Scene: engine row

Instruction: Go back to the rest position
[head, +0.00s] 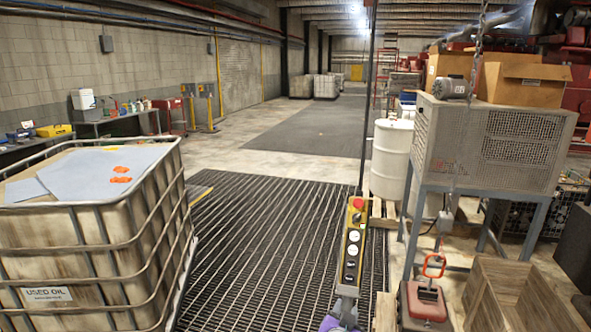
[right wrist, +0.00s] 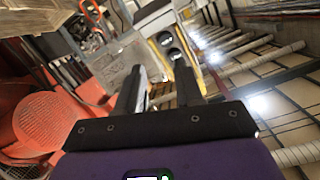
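My right gripper (head: 347,303) shows at the bottom centre of the head view, grey fingers above a purple body. It is just below the lower end of a yellow hanging pendant (head: 353,245) with a red button on top and several round buttons down its face. In the right wrist view the two dark fingers of the right gripper (right wrist: 162,78) stand apart with nothing held between them. The pendant (right wrist: 168,45) appears beyond the fingertips there; whether they touch it cannot be told. My left gripper is in neither view.
A caged used-oil tank (head: 85,250) stands close at left. At right are a mesh-sided bench unit (head: 495,140), a white drum (head: 391,158), a red-and-grey hook block (head: 428,300) on a chain and a wooden crate (head: 520,300). The grated floor (head: 270,240) between is clear.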

